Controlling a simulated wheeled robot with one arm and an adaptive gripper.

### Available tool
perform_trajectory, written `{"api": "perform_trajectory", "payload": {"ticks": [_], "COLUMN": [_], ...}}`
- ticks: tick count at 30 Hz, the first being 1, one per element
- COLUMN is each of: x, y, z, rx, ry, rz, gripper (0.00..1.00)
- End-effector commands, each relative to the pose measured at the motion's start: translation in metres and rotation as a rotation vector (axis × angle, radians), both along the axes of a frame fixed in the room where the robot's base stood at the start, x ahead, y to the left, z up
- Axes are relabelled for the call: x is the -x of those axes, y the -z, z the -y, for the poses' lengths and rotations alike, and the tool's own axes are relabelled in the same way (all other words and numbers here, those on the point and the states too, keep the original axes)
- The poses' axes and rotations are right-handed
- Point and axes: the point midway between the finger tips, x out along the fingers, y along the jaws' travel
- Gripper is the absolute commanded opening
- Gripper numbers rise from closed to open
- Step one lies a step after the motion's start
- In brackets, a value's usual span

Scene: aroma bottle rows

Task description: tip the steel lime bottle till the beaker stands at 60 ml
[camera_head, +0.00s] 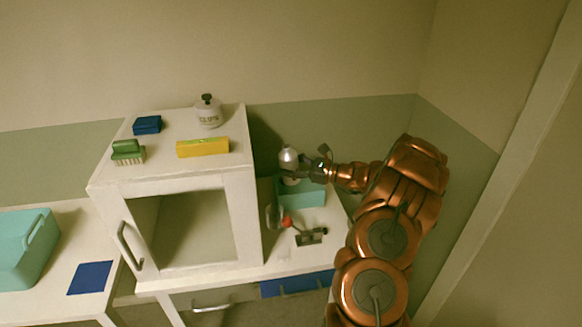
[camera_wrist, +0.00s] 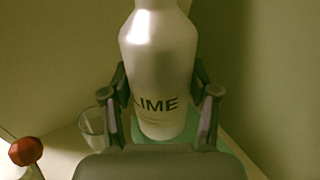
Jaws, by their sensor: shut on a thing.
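The steel lime bottle (camera_wrist: 160,60) is a silvery bottle printed "LIME", upright between the fingers of my gripper (camera_wrist: 162,105) in the wrist view. My gripper is shut on its lower body. In the head view the bottle (camera_head: 288,156) shows at the end of my arm, with my gripper (camera_head: 308,168) beside it, above a teal box. A clear glass beaker (camera_wrist: 91,128) stands left of the bottle in the wrist view. Its level and marks are too small to read, and I see no liquid clearly.
The teal box (camera_head: 312,195) sits right of the white cabinet (camera_head: 245,200). A red-knobbed thing (camera_head: 286,222) and a small grey device (camera_head: 310,237) are on the counter in front. The cabinet top holds a jar (camera_head: 208,113), a yellow block (camera_head: 203,147), a brush and a blue block.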

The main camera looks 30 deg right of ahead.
Motion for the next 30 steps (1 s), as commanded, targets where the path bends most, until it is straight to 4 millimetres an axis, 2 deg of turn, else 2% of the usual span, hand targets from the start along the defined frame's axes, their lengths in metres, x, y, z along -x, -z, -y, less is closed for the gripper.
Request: {"api": "perform_trajectory", "payload": {"ticks": [30], "x": [0.0006], "y": [-0.0004], "z": [-0.0017], "rx": [0.059], "ry": [0.0], "rz": [0.024], "gripper": [0.0]}}
